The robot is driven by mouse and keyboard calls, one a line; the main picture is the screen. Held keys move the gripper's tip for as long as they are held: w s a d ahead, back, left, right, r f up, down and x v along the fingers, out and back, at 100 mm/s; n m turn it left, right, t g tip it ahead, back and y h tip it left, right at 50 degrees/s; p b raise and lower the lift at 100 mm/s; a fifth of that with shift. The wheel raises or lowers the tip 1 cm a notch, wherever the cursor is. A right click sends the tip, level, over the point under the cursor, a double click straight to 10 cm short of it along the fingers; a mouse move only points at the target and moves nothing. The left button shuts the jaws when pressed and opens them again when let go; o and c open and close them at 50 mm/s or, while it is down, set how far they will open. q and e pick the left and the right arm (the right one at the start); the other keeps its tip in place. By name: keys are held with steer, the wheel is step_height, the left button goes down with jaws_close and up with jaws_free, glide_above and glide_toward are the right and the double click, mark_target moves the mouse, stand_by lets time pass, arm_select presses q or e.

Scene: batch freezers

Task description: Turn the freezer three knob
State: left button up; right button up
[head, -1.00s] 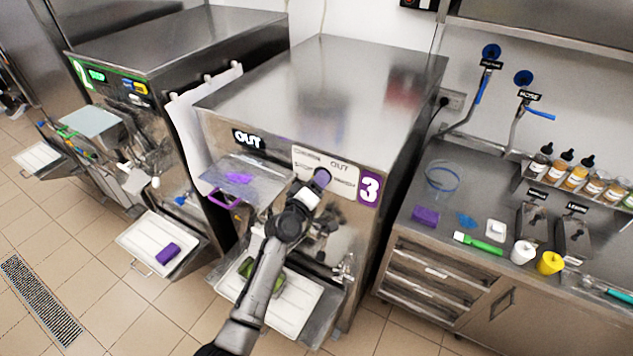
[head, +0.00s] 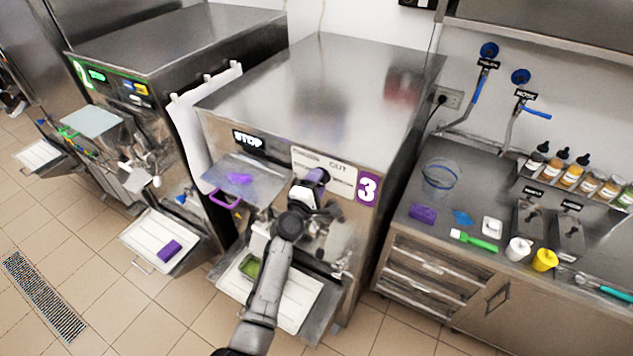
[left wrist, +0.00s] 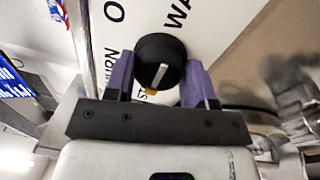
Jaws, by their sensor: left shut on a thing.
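Freezer three (head: 330,80) stands in the middle of the head view, with a purple 3 label (head: 367,189) on its front. Its display (head: 247,140) reads STOP. Its black knob (left wrist: 160,58) has a white pointer line and sits on a white lettered panel, clear in the left wrist view. My left gripper (left wrist: 160,80) has its purple fingers on both sides of the knob and is shut on it. In the head view my left gripper (head: 316,177) is at the white panel and hides the knob. My right gripper is not in view.
Below the knob, a white tray (head: 300,303) and a purple-handled chute (head: 225,202) stick out from freezer three. Freezer two (head: 150,45) stands to the left. A steel counter (head: 400,215) with bottles, cups and a green-handled brush is to the right.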

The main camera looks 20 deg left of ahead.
arm_select(q)
steer(key=shift+r+n, duration=0.1)
steer(key=shift+n, duration=0.2)
steer(key=o, duration=0.9)
steer(key=s+a+f, duration=0.1)
steer(key=s, duration=1.2)
steer(key=shift+s+a, duration=0.3)
